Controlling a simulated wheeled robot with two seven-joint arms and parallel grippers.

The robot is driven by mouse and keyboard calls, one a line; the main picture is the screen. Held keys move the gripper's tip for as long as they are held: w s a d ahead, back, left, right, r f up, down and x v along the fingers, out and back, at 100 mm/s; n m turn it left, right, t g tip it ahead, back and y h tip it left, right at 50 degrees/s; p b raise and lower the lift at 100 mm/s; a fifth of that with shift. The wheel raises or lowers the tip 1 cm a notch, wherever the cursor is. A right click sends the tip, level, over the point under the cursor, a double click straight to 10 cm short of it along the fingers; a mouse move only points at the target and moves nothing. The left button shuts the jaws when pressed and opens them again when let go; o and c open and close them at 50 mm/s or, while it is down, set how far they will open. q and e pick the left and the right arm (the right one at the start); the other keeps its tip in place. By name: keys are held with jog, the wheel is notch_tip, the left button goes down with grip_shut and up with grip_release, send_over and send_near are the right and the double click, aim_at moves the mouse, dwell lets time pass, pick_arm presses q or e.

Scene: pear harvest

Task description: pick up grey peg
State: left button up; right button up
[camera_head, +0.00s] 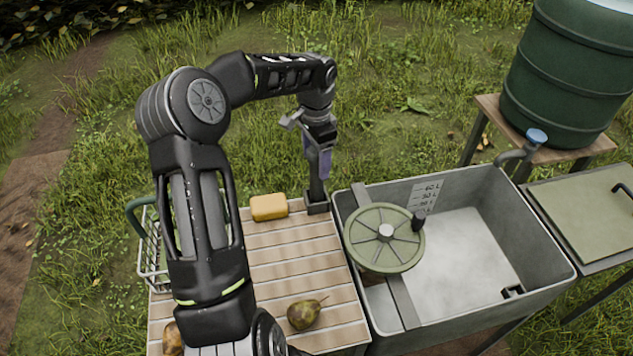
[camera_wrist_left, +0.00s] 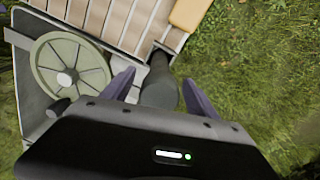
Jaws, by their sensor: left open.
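The grey peg (camera_head: 316,190) stands upright in a small dark square base at the far right corner of the slatted table. My left gripper (camera_head: 318,172) is above it, pointing down, with its purple fingers around the peg's upper part. In the left wrist view the peg (camera_wrist_left: 160,85) shows between the two open fingers (camera_wrist_left: 158,76), with a gap visible on either side. The peg's top end is hidden by the gripper. My right gripper is not in view.
A yellow block (camera_head: 269,207) lies left of the peg on the slatted table (camera_head: 290,257). A pear (camera_head: 304,314) lies nearer. A grey basin (camera_head: 470,255) with a green spoked wheel (camera_head: 385,238) stands close on the right. A wire basket (camera_head: 150,245) is at left, partly hidden by my arm.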

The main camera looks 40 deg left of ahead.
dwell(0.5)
pick_arm(q)
grip_shut()
dwell(0.6)
